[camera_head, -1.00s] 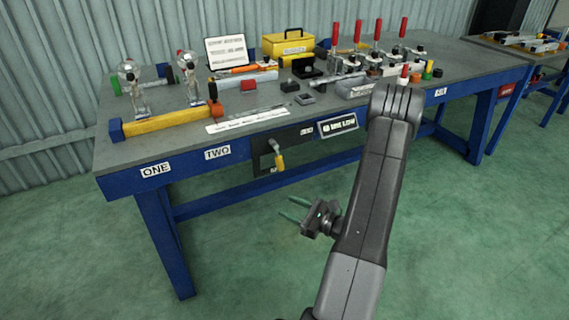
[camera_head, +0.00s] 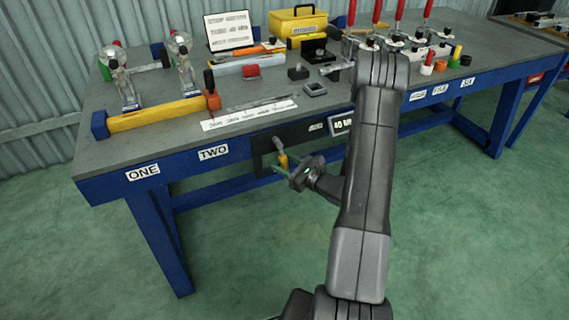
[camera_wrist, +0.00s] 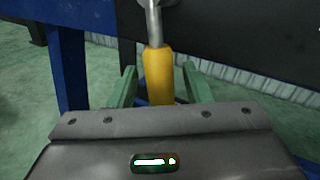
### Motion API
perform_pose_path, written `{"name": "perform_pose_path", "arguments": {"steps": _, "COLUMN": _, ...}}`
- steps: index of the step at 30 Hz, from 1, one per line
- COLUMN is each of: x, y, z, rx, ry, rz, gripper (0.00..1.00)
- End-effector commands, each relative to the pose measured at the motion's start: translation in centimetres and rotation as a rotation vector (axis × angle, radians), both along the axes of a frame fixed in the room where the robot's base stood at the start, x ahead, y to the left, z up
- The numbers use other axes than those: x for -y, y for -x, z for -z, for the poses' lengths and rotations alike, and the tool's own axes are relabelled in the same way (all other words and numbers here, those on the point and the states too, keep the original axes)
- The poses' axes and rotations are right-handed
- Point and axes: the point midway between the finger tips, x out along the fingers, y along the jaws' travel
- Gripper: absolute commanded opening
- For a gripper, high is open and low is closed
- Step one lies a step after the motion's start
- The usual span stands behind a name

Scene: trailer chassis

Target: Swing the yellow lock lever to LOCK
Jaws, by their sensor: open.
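The yellow lock lever (camera_head: 282,160) hangs down from a grey pivot on the dark panel (camera_head: 268,138) at the bench's front edge. In the wrist view its yellow grip (camera_wrist: 157,72) is near the middle, below a metal shaft. My gripper (camera_head: 282,170) is open at the lever in the head view. In the wrist view its two green fingers (camera_wrist: 158,90) stand on either side of the yellow grip, with a gap on each side. The lower end of the grip is hidden behind my gripper's body. The label beside the lever is partly covered by my arm.
The blue-framed bench (camera_head: 185,175) has a grey top with an orange-yellow bar (camera_head: 155,114), two clamps at the left, a yellow box (camera_head: 298,20) and red-handled clamps (camera_head: 376,18). The green floor (camera_head: 240,250) in front is clear.

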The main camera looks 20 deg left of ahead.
Motion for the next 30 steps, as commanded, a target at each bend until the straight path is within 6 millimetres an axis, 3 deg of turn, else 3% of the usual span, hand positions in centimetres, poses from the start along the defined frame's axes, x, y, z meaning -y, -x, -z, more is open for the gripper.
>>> {"name": "perform_pose_path", "arguments": {"steps": 5, "x": 0.01, "y": -0.01, "z": 0.01, "rx": 0.000, "ry": 0.000, "rz": 0.000, "gripper": 0.45}}
{"name": "perform_pose_path", "arguments": {"steps": 12, "x": 0.03, "y": 0.00, "z": 0.00, "rx": 0.000, "ry": 0.000, "rz": 0.000, "gripper": 0.02}}
{"name": "perform_pose_path", "arguments": {"steps": 13, "x": 0.04, "y": 0.00, "z": 0.00, "rx": 0.000, "ry": 0.000, "rz": 0.000, "gripper": 0.00}}
{"name": "perform_pose_path", "arguments": {"steps": 30, "x": 0.87, "y": -0.97, "z": -0.24, "rx": 0.129, "ry": 0.107, "rz": 0.001, "gripper": 0.00}}
